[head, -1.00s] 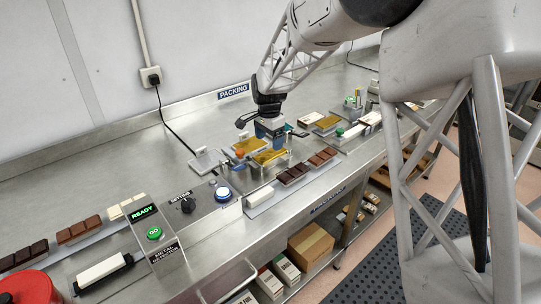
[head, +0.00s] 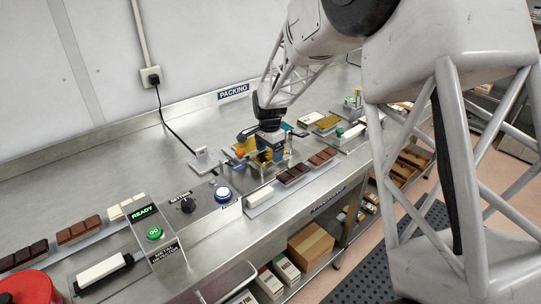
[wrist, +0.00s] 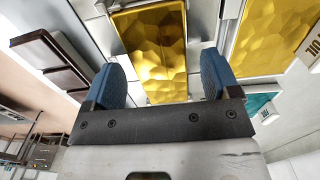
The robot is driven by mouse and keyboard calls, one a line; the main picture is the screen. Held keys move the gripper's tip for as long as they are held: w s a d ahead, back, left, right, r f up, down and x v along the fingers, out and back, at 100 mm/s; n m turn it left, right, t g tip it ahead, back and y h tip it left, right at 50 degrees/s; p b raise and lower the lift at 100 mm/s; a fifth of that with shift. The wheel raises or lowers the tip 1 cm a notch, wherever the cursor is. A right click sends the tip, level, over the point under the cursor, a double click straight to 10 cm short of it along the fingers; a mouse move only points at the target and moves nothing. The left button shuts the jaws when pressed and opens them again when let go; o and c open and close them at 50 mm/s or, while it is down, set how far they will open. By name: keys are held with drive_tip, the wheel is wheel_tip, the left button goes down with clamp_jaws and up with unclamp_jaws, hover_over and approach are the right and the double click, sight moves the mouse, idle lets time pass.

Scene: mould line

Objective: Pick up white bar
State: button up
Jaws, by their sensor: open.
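A white bar (head: 260,196) lies at the left end of a pale strip in front of my gripper, in line with brown bars. Another white bar (head: 103,268) lies on a black holder at the front left. No white bar is clearly visible there.
Brown bars (head: 292,174) lie beside the first white bar on its strip. A blue button (head: 222,194), a black knob (head: 187,205) and a panel reading READY (head: 143,213) stand to the left. The bench's back left is clear.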

sight(269, 154)
drive_tip(key=shift+c, duration=0.2)
drive_tip(key=c, duration=1)
drive_tip(key=shift+r, duration=0.1)
drive_tip(key=shift+c, duration=0.2)
drive_tip(key=shift+r, duration=0.75)
wheel_tip(269, 154, up, 2)
drive_tip(key=shift+r, duration=0.1)
drive_tip(key=s+d, duration=0.2)
drive_tip(key=s, duration=0.5)
drive_tip(key=s+d+r, duration=0.1)
drive_tip(key=s+d, duration=0.2)
drive_tip(key=s, duration=0.5)
drive_tip(key=shift+s, duration=0.1)
drive_tip(key=shift+a+r, duration=0.1)
drive_tip(key=shift+s+a+r, duration=0.25)
drive_tip(key=shift+s+a, duration=0.25)
drive_tip(key=shift+a, duration=0.6)
drive_tip(key=shift+s+a+r, duration=0.2)
drive_tip(key=shift+s+a, duration=0.3)
drive_tip(key=shift+a, duration=0.6)
drive_tip(key=shift+s+a+r, duration=0.25)
drive_tip(key=shift+s+a, duration=0.25)
drive_tip(key=shift+a, duration=0.6)
